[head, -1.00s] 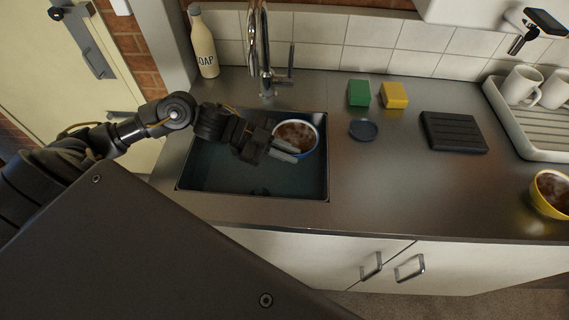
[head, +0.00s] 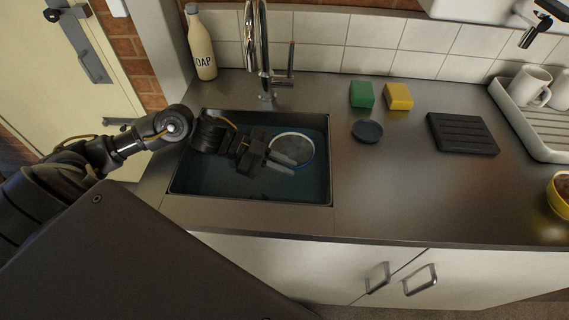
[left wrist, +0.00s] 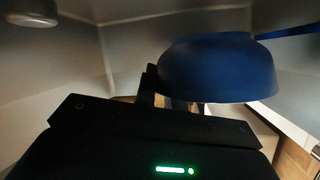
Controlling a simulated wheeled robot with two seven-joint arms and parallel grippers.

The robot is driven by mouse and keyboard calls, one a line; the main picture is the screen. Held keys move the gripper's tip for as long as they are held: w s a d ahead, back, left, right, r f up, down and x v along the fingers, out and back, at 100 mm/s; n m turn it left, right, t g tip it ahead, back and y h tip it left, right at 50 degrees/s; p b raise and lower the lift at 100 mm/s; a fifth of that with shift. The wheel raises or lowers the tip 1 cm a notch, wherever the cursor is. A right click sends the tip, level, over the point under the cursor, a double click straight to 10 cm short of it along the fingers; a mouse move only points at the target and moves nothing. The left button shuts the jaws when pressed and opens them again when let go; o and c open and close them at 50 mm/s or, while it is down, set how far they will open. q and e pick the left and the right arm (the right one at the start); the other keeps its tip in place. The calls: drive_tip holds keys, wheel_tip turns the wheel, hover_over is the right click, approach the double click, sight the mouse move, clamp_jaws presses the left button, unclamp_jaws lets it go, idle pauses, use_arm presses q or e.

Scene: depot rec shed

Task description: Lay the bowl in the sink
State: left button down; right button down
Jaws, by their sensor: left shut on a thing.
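The bowl (head: 301,143) is in the sink area at its right side, showing as a round pale rim with a dark bluish inside. In the left wrist view its smooth blue outer side (left wrist: 217,70) shows close up. My left gripper (head: 287,154) reaches into the sink (head: 250,200) from the left and is shut on the bowl's near left side. Whether the bowl touches the sink floor I cannot tell. My right gripper is not in view.
The tap (head: 265,55) rises behind the sink, with a soap bottle (head: 201,45) to its left. Right of the sink are a green sponge (head: 361,95), a yellow sponge (head: 398,96), a small dark dish (head: 367,131) and a black ribbed board (head: 463,134). A yellow bowl (head: 560,195) stands far right.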

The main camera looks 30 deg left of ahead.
use_arm(q)
drive_tip(key=shift+f, duration=0.35)
drive_tip(key=c, duration=1.5)
unclamp_jaws()
drive_tip(key=shift+o, duration=0.2)
drive_tip(key=shift+r, duration=0.1)
drive_tip(key=v, duration=0.7)
drive_tip(key=shift+a+r, duration=0.2)
drive_tip(key=shift+r, duration=0.35)
drive_tip(key=shift+s, duration=0.1)
